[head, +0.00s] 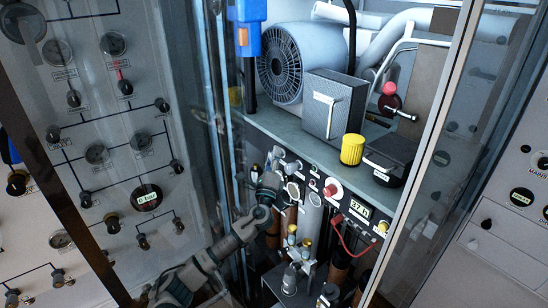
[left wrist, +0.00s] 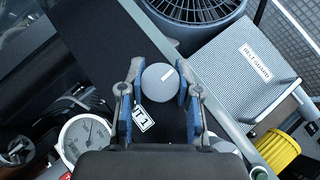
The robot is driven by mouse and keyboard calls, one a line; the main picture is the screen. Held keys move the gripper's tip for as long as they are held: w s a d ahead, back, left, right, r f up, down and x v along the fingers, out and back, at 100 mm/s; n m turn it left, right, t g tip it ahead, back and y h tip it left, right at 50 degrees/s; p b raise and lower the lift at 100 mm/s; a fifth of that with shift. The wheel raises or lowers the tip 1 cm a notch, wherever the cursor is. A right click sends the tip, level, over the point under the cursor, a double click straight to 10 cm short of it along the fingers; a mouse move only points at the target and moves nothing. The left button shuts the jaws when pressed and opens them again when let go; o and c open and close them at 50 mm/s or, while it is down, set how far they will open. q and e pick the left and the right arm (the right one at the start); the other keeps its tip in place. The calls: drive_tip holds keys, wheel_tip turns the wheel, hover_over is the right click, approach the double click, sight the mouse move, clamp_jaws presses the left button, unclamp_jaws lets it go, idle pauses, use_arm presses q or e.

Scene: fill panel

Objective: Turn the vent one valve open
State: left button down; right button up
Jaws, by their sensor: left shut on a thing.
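The vent one valve is a round grey knob (left wrist: 159,82) with a white pointer line, in the left wrist view. The line points to the upper right. A white label (left wrist: 144,117) beside it is partly covered; "T 1" can be read. My left gripper (left wrist: 160,88) has its blue-padded fingers on both sides of the knob and is shut on it. In the head view my left gripper (head: 270,180) reaches from below to the left end of the cabinet's dark panel, and it mostly hides the knob there. My right gripper is not in view.
A gauge (left wrist: 84,139) sits close to the left finger. A fan housing (head: 300,62), a belt guard (head: 331,104) and a yellow cap (head: 352,149) stand on the shelf above. A red hose (head: 345,238) hangs at the right. Glass doors (head: 115,130) flank the opening.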

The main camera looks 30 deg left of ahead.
use_arm(q)
drive_tip(key=shift+a+r, duration=0.15)
drive_tip(key=shift+r, duration=0.05)
drive_tip(key=c, duration=0.8)
unclamp_jaws()
drive_tip(key=shift+w+a+f, duration=0.1)
drive_tip(key=shift+a+f, duration=0.05)
drive_tip(key=shift+f, duration=0.1)
drive_tip(key=v, duration=1.2)
drive_tip(key=shift+a, duration=0.1)
